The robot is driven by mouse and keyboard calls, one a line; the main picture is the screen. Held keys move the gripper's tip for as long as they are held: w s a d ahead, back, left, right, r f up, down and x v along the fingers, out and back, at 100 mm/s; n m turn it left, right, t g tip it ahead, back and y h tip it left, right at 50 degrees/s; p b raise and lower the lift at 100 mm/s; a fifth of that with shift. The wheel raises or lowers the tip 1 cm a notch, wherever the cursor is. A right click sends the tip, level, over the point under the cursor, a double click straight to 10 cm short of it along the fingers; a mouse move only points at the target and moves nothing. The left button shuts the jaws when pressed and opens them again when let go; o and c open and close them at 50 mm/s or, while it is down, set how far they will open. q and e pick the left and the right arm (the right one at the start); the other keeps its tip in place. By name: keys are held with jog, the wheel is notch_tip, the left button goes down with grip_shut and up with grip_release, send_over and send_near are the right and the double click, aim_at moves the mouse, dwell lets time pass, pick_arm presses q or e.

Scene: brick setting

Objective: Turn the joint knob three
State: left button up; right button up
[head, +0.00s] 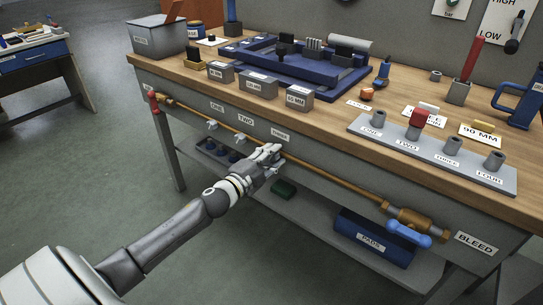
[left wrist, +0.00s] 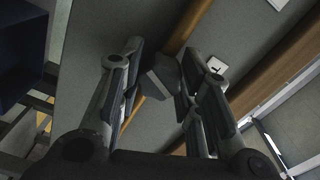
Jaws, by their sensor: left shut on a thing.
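A copper pipe (head: 330,175) runs along the front of the workbench, with small joint knobs under the labels ONE, TWO and THREE. The knobs under ONE (head: 212,124) and TWO (head: 239,138) show as small pale levers. My left gripper (head: 271,158) is at the joint under the THREE label (head: 280,136) and mostly hides its knob. In the left wrist view, the grey knob three (left wrist: 160,82) sits between the two fingers, against the pipe. The left gripper is shut on it. My right gripper is not in view.
A blue-handled valve (head: 408,233) sits at the pipe's right end by the BLEED label (head: 475,243). The floor left of the bench is clear.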

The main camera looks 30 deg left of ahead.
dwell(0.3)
pick_arm(q)
jog(key=o, duration=1)
jog(key=shift+s, duration=0.1)
jog(key=s, duration=0.8)
jog(key=s+a, duration=0.1)
jog(key=s, duration=0.3)
jog(key=shift+w+f, duration=0.1)
jog(key=shift+f, duration=0.05)
